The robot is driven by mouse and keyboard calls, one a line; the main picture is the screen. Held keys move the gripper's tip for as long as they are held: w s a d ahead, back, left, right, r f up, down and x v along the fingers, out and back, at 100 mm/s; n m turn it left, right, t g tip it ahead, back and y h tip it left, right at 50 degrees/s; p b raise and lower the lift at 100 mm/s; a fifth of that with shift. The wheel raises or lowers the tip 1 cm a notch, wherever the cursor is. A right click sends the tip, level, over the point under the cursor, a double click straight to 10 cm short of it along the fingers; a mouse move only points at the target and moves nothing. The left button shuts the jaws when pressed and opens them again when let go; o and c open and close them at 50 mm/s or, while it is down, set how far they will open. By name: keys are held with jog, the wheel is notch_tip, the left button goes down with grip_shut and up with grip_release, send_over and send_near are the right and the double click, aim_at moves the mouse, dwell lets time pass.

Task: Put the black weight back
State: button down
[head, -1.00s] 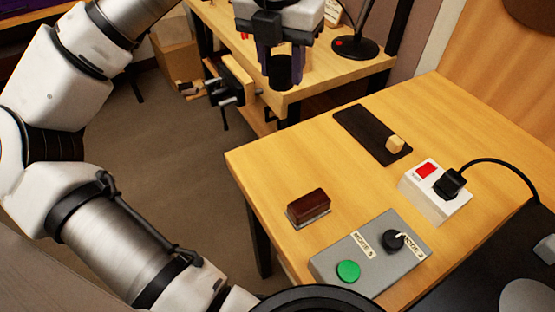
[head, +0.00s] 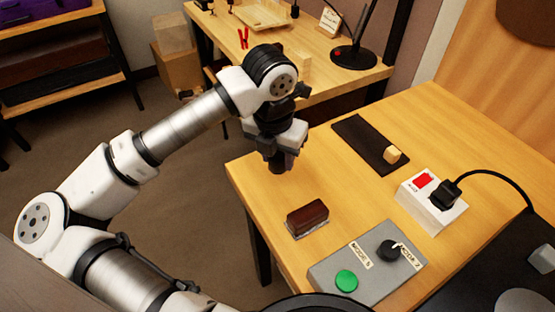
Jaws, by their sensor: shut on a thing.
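My gripper (head: 280,158) is shut on the black weight (head: 276,161), a small dark cylinder, and points downward. In the head view it shows over the left corner of the near wooden bench (head: 450,120). The fingers and wrist hide much of the weight, and its height above the bench is hard to tell.
A brown block (head: 307,218) lies near the bench's left edge. A grey box (head: 347,262) with a green button and a black knob stands in front. A white socket box (head: 423,203) with a corded plug is at right. A black lamp (head: 352,55) stands on the far bench.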

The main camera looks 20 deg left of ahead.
aim_at(274, 159)
jog(key=shift+f, duration=1.05)
jog(key=shift+f, duration=0.2)
jog(key=c, duration=0.9)
grip_release()
jog(key=shift+r, duration=0.1)
jog(key=shift+r, duration=0.2)
jog(key=r, duration=0.4)
jog(key=s+r, duration=0.1)
jog(key=r, duration=0.2)
jog(key=r+b, duration=0.1)
jog(key=r, duration=0.3)
jog(key=shift+s+a+r, duration=0.1)
jog(key=shift+s+r, duration=0.15)
jog(key=shift+r, duration=0.1)
